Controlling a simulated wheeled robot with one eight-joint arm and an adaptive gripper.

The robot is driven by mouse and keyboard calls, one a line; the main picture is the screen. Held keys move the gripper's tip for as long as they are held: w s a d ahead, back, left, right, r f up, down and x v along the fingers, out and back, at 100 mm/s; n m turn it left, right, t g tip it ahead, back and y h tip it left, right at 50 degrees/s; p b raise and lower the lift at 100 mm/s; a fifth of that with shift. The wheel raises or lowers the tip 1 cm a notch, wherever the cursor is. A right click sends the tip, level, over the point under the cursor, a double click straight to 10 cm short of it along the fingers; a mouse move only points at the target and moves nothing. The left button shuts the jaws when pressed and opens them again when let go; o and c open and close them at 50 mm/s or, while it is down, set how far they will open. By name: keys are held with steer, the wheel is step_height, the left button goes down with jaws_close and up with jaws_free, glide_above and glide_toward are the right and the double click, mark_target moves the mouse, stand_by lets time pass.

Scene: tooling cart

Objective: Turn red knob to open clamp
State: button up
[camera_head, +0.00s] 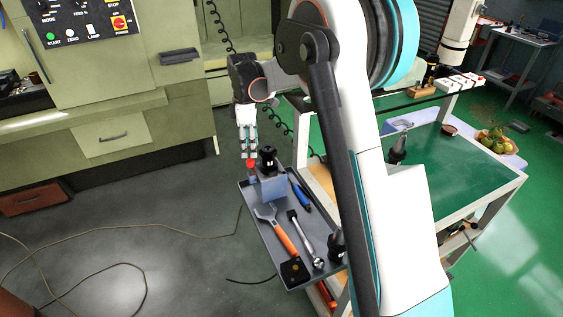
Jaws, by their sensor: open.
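The red knob (251,163) is a small red piece at the far end of the grey tool tray. It sits beside a blue-grey clamp block (272,188) that has a black tool holder (267,158) standing upright in it. My gripper (249,152) points down directly above the red knob, with its fingers open. The fingertips are very close to the knob; I cannot tell whether they touch it. The clamp's jaw is too small to make out.
The grey tray (262,238) holds an orange-handled wrench (279,233), a ratchet (305,237) and blue pliers (299,191). A green-topped cart (455,170) stands at right, partly behind my arm. A machine with a control panel (85,20) is at left.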

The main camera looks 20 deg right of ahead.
mark_target(250, 160)
step_height(250, 160, down, 5)
steer(key=shift+a+f+n, duration=0.1)
steer(key=shift+f+n, duration=0.2)
steer(key=n, duration=0.5)
steer(key=shift+r+p, duration=0.1)
steer(key=shift+p, duration=0.25)
step_height(250, 160, up, 14)
steer(key=p, duration=0.2)
steer(key=s+r+m+t+b, duration=0.2)
steer(key=s+m+t+b, duration=0.2)
steer(key=s, duration=1.9)
steer(key=shift+d+m+t+b, duration=0.35)
steer(key=shift+m+b, duration=1.55)
steer(key=shift+m, duration=1.9)
steer(key=shift+s+a, duration=0.1)
